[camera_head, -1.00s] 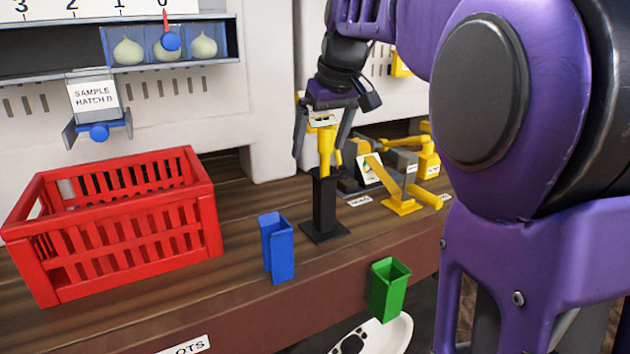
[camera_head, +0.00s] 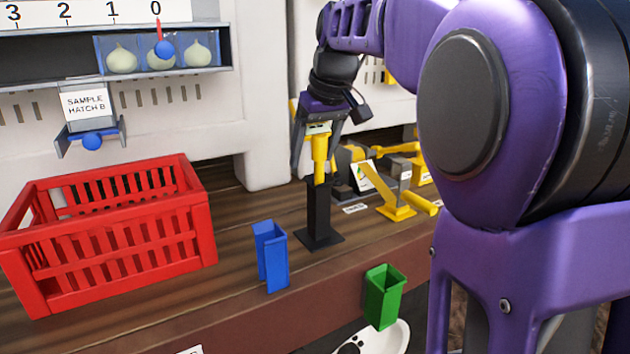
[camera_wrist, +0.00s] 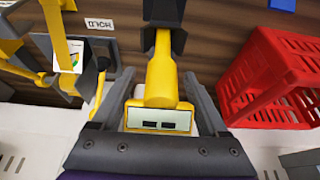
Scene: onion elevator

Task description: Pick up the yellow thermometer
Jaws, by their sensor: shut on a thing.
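The yellow thermometer (camera_head: 319,152) stands upright, its stem pointing down at the top of a black stand (camera_head: 319,215) on the wooden counter. I cannot tell how far its lower end sits inside the stand. My gripper (camera_head: 317,146) is shut on the thermometer's upper part from above, a finger on each side. In the wrist view the thermometer (camera_wrist: 160,80) lies between the fingers, its pale display face close to the palm. The black stand (camera_wrist: 163,14) shows beyond its lower end.
A red crate (camera_head: 110,235) stands to the left. A blue bin (camera_head: 271,258) and a green bin (camera_head: 383,297) are near the front edge. Yellow and grey devices (camera_head: 395,190) are close on the right. A wall rises behind.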

